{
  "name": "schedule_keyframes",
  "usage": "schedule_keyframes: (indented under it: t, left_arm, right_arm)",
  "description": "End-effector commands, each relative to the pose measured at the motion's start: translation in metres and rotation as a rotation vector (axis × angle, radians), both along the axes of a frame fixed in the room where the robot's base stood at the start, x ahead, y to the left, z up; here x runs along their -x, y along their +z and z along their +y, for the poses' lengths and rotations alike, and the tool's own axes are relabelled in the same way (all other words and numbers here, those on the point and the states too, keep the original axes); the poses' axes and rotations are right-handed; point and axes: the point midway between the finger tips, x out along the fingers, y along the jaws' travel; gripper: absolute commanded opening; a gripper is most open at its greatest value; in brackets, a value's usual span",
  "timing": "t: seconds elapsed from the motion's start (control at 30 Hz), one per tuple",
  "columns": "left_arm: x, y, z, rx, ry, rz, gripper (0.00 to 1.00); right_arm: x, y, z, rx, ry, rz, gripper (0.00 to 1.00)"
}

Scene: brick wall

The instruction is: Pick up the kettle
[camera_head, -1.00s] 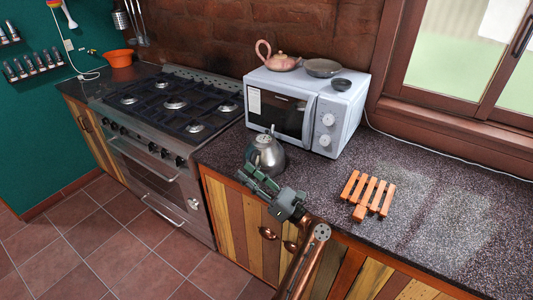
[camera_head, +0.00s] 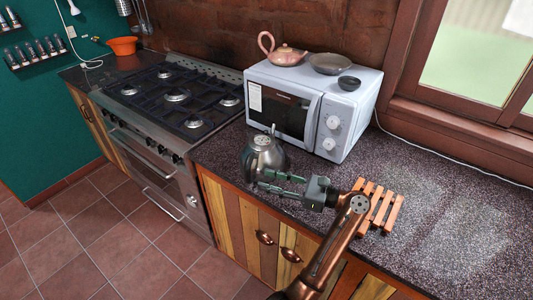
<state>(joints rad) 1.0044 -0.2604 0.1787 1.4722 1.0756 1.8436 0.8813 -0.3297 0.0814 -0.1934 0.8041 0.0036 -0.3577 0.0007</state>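The silver metal kettle (camera_head: 262,152) stands upright on the dark speckled counter, in front of the microwave and right of the stove.
A white microwave (camera_head: 343,118) stands behind the kettle, with a pink teapot (camera_head: 284,56) and dark dishes on top. An orange slatted rack (camera_head: 385,207) lies right of my gripper, partly behind my arm. The gas stove (camera_head: 176,97) is left. The counter at right is clear.

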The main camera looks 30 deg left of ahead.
Motion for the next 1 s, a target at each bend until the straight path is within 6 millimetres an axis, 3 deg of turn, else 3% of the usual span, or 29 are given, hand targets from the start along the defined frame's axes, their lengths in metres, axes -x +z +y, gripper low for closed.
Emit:
schedule_keyframes:
  t: [0.6, 0.87, 1.0]
  left_arm:
    - [0.009, -0.003, 0.074, -0.003, 0.010, 0.001, 0.35]
    - [0.009, -0.003, 0.078, -0.002, 0.004, 0.001, 0.35]
    - [0.009, -0.003, 0.078, -0.002, 0.005, 0.001, 0.27]
  right_arm:
    - [-0.010, 0.001, 0.002, -0.001, -0.005, -0.001, 0.43]
    - [-0.010, 0.001, 0.002, -0.001, -0.006, -0.001, 0.43]
    - [-0.010, 0.001, 0.001, -0.001, -0.006, -0.001, 0.43]
